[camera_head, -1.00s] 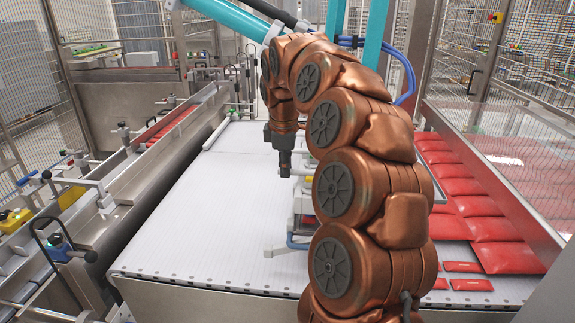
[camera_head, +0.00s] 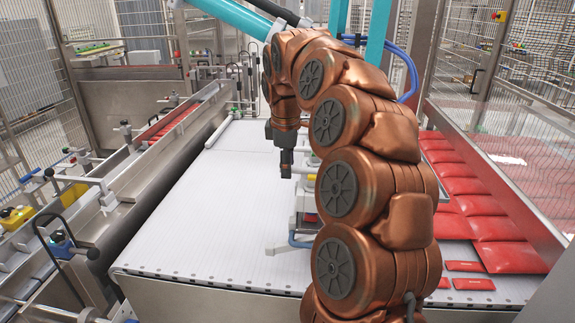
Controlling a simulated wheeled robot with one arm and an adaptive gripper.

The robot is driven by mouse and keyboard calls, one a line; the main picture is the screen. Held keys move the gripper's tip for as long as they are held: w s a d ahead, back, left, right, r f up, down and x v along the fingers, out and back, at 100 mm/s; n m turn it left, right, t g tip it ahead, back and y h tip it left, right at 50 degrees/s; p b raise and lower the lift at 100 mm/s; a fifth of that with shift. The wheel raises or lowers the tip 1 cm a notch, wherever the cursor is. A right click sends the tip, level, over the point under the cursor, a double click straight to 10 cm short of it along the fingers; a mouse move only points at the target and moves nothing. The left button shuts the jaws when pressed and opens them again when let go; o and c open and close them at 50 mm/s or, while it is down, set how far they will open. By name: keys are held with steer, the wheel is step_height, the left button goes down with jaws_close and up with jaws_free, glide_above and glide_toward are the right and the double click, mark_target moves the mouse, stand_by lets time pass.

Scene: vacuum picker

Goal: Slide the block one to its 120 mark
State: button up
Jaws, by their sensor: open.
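My gripper (camera_head: 287,170) hangs at the end of my copper-coloured arm, pointing down over the white conveyor, near the middle of the view. Its fingers are small and dark here, and nothing shows held in them. A blue block (camera_head: 58,246) with a black curved handle sits on the metal rail at the lower left, well apart from my gripper. A yellow block (camera_head: 15,217) sits further left on the rail side. I cannot tell which of these is block one, and no scale or 120 mark is readable.
The white conveyor (camera_head: 190,225) lies flat and mostly clear. A steel side wall (camera_head: 140,190) runs along its left. Red pouches (camera_head: 485,205) lie on the right. Behind my arm, a pale picker frame (camera_head: 277,249) is partly hidden. Mesh fencing surrounds the cell.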

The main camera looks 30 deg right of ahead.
step_height(320, 180, up, 11)
steer(key=s+a, duration=0.1)
steer(key=shift+s+a+r, duration=0.2)
steer(key=shift+s+a, duration=0.1)
steer(key=shift+s, duration=0.05)
stand_by(0.3)
stand_by(0.5)
